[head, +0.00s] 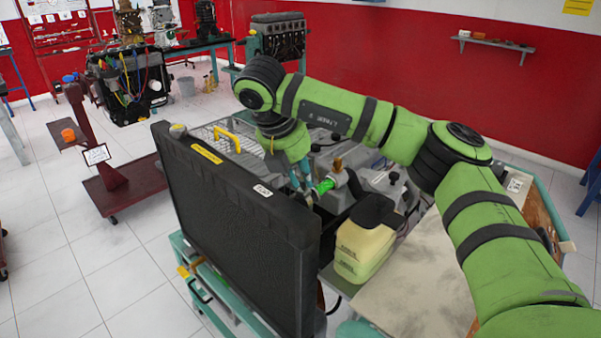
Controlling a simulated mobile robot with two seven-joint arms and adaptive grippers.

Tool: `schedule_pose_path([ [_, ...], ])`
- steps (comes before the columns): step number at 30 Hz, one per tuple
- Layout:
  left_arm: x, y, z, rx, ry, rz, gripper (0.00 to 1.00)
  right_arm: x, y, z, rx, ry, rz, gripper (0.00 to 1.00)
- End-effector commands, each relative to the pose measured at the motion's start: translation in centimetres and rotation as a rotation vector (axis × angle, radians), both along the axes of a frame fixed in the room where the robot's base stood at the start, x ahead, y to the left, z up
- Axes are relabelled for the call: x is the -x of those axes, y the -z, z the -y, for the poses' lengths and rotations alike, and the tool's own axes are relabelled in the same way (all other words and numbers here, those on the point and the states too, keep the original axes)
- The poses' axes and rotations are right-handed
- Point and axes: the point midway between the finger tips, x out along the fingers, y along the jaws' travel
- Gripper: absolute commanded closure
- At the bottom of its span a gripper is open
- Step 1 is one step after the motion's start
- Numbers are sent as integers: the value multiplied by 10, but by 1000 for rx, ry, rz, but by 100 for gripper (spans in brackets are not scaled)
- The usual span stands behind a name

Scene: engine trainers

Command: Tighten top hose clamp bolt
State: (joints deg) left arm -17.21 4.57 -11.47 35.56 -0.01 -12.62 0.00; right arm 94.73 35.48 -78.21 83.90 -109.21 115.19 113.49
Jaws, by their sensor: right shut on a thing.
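A large black radiator (245,225) stands upright at the front of the engine trainer. Behind its top edge, my right gripper (306,190) points down, shut at a bright green part (325,186). The fingertips are small and partly hidden by the radiator, so I cannot tell the exact grip. A grey and brass-coloured fitting (339,175) is just right of the green part. The top hose clamp and its bolt cannot be made out clearly here. My left gripper is not in view.
A pale yellow fluid tank (365,245) with a black cap stands right of the radiator. A yellow handle (228,138) is behind the radiator. Another engine trainer (130,85) stands at the back left.

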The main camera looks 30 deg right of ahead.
Motion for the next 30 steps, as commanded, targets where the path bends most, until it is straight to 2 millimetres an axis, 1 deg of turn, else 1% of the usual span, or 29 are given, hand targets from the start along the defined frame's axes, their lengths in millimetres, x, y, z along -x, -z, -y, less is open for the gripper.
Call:
schedule_pose_path([
  [1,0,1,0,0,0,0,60,3,6,-2,-1,-6,-19,100],
  [3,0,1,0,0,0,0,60,3,6,-2,-1,-6,-19,100],
  [4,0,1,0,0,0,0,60,3,6,-2,-1,-6,-19,72],
  [5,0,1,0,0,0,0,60,3,6,-2,-1,-6,-19,60],
  [6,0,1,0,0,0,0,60,2,6,-2,-1,-6,-18,58],
  [15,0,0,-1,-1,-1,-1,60,1,2,-1,-2,-5,-9,58],
  [19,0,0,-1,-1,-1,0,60,1,-8,-5,-2,-6,-3,58],
  [23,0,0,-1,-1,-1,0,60,4,-27,-12,-1,-5,-1,58],
  [30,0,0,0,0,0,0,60,10,-74,-31,0,-5,-3,58],
])
